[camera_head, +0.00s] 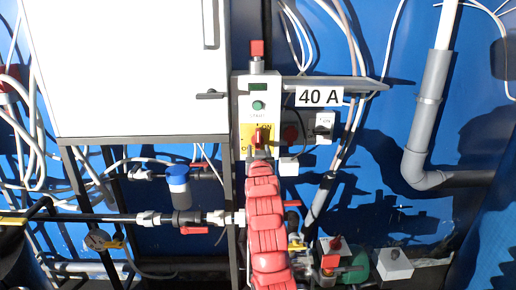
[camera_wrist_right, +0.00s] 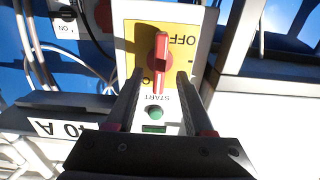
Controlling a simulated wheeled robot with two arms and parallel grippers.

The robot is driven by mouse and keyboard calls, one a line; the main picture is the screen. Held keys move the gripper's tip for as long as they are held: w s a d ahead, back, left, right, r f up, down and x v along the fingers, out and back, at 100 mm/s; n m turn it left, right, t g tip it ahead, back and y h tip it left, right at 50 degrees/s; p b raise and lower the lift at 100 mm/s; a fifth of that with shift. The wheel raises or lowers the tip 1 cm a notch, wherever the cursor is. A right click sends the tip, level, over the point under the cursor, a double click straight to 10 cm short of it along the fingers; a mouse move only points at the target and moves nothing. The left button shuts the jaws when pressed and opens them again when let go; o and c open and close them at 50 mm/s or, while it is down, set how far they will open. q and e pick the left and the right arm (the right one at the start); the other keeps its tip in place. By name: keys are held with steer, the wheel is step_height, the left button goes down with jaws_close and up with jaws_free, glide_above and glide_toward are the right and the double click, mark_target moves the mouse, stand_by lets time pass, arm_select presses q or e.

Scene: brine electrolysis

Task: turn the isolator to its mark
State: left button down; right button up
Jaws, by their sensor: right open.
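The isolator is a red handle (camera_head: 258,135) on a yellow plate (camera_head: 244,132), on the grey control box below the green START button. In the right wrist view, the red handle (camera_wrist_right: 161,62) stands upright in the picture, with OFF to its upper right and ON, partly hidden, at its lower left. My right gripper (camera_wrist_right: 160,76) is open, one dark finger on each side of the handle's lower part; I cannot tell if either touches. In the head view, my red right arm ends just below the isolator and hides its gripper's fingers. My left gripper is not in view.
A 40 A label (camera_head: 319,97) and small switch boxes are right of the control box (camera_head: 242,92). A white cabinet (camera_head: 140,65) is on the left. Pipes, valves and loose cables cross the blue wall around and below.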

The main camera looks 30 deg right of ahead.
steer(key=b+v, duration=0.1)
steer(key=v, duration=1.2)
steer(key=shift+s, duration=0.2)
steer(key=shift+w+a, duration=0.1)
